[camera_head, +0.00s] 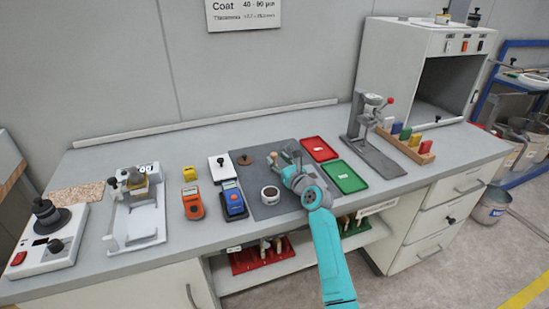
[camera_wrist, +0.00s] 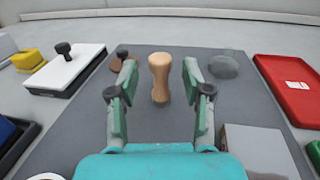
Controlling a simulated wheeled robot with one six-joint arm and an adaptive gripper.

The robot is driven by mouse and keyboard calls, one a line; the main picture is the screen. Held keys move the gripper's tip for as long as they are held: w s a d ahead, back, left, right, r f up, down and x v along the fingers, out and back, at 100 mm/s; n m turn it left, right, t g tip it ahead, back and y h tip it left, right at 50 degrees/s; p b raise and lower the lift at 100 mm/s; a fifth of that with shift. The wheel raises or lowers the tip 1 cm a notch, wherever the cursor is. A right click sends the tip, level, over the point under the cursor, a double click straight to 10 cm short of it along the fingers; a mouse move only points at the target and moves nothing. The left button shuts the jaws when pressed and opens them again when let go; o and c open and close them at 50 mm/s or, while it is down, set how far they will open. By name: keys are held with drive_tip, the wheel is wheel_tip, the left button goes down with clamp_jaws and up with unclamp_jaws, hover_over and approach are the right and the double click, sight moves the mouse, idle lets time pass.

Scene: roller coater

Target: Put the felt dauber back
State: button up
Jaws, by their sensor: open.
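A pale wooden, waisted handle (camera_wrist: 159,78), which looks like the felt dauber, stands upright on the dark grey mat (camera_wrist: 228,100). Its lower end shows no clear felt. My gripper (camera_wrist: 160,88) is open, one finger to each side of the handle, with a visible gap on both sides. In the head view my gripper (camera_head: 284,166) is over the mat's right half and hides much of what is there. On the shelf under the bench are a red holder (camera_head: 248,268) with several wooden-handled tools and a green holder (camera_head: 357,228) with more.
A brown knobbed disc (camera_head: 244,159), a round cup (camera_head: 270,194) and a grey round piece (camera_wrist: 223,67) are on the mat. Red (camera_head: 319,149) and green (camera_head: 345,178) trays lie right of it, before a lever stand (camera_head: 374,145). Blue (camera_head: 233,203) and orange (camera_head: 193,206) gauges are left.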

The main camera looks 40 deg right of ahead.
drive_tip(key=s, duration=0.6)
drive_tip(key=s+a, duration=0.1)
drive_tip(key=s, duration=0.2)
idle(0.4)
